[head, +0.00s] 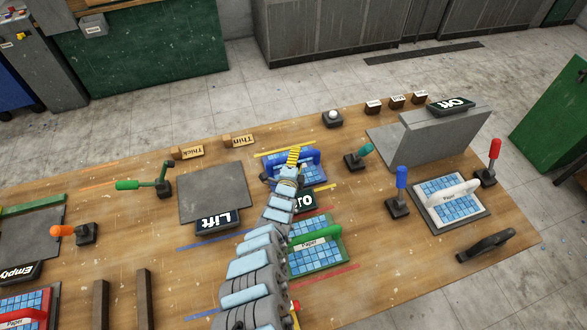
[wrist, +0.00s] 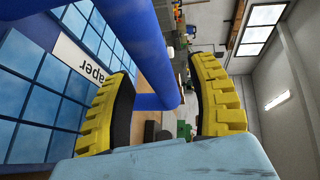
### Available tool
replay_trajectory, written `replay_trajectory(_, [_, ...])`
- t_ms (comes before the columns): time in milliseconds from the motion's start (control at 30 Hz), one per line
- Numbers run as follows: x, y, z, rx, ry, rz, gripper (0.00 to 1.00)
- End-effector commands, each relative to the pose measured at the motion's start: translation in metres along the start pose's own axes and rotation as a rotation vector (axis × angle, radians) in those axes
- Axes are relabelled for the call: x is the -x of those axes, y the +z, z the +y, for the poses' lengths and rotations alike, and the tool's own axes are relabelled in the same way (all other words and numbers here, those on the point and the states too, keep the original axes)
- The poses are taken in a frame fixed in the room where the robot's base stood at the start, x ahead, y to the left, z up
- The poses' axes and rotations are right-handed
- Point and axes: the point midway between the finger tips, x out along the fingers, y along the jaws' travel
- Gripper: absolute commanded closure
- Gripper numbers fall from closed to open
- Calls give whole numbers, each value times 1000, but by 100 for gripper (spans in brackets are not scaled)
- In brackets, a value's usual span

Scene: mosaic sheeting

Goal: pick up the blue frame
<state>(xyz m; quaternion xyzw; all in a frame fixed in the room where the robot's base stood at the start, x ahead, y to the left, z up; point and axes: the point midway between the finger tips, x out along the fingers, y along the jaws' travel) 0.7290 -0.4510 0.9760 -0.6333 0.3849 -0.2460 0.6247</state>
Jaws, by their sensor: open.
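The blue frame (head: 313,160) lies on the table near the middle in the head view, holding blue tiles under a raised blue handle. My arm covers part of it. In the wrist view, its handle (wrist: 150,55) shows as a thick blue bar between my fingers, with blue tiles and a "Paper" label to the left. My gripper (head: 292,157) is open at the frame. In the wrist view, the yellow ribbed fingers of my gripper (wrist: 162,103) stand on either side of the handle, with a gap visible on the right. I cannot tell whether the left finger touches it.
A green-handled frame (head: 322,250) lies just nearer than the blue one. A white-handled frame (head: 452,203) is at the right. Levers with teal (head: 361,154) and blue (head: 400,182) knobs stand to the right of the blue frame. A grey Lift plate (head: 213,190) lies left.

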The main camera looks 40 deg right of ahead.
Motion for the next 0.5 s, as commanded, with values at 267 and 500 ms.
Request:
replay_trajectory(267, [-9, 0, -1, -2, -2, 0, 42])
replay_trajectory(500, [-9, 0, -1, -1, -1, 0, 50])
